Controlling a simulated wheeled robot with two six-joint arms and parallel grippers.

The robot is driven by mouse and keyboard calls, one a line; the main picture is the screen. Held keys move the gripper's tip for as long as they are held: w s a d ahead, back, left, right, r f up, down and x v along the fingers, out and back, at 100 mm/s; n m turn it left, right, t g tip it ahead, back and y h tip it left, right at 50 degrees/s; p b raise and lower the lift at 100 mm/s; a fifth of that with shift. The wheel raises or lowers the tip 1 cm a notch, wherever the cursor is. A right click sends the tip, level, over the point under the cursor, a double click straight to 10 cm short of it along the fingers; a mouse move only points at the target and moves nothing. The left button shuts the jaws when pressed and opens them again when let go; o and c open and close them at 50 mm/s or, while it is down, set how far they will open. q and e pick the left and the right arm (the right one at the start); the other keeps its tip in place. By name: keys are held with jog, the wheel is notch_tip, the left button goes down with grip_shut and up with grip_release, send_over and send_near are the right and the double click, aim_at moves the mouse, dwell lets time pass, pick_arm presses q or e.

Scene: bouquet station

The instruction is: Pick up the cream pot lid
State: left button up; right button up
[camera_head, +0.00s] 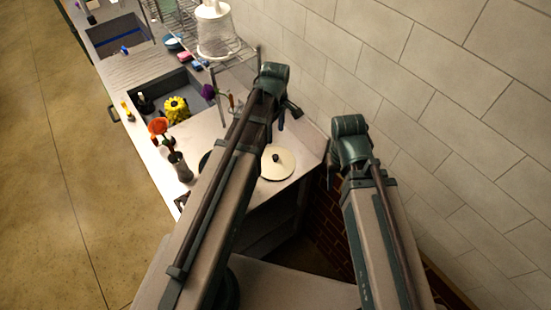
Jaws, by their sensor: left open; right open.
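The cream pot lid (277,166) is a round, pale disc with a dark knob. It lies on the counter near its right end, just right of my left arm. My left gripper (289,114) is small and dark in the head view, beyond the lid and near the wall; it is open and apart from the lid. My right gripper (330,177) shows only as a dark sliver beside my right arm, to the right of the lid; it is open. My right arm hides most of it.
A grey vase (181,168) with red-orange flowers stands at the counter's left edge. A sink (183,88) with a yellow flower (176,109) lies further back. A wire rack (233,70) stands by the tiled wall (400,70). My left arm covers part of the counter.

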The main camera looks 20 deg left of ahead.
pick_arm(q)
jog(key=b, duration=0.9)
send_over(276, 156)
jog(key=shift+s+a+f, duration=0.1)
jog(key=shift+f, duration=2.05)
jog(key=shift+s+f, duration=0.1)
jog(key=shift+f, duration=2.05)
notch_tip(276, 156, down, 5)
jog(key=b, duration=0.5)
jog(key=shift+w+f, duration=0.15)
jog(key=shift+f, duration=0.05)
jog(key=shift+r, duration=0.1)
jog(key=shift+c, duration=0.4)
grip_shut()
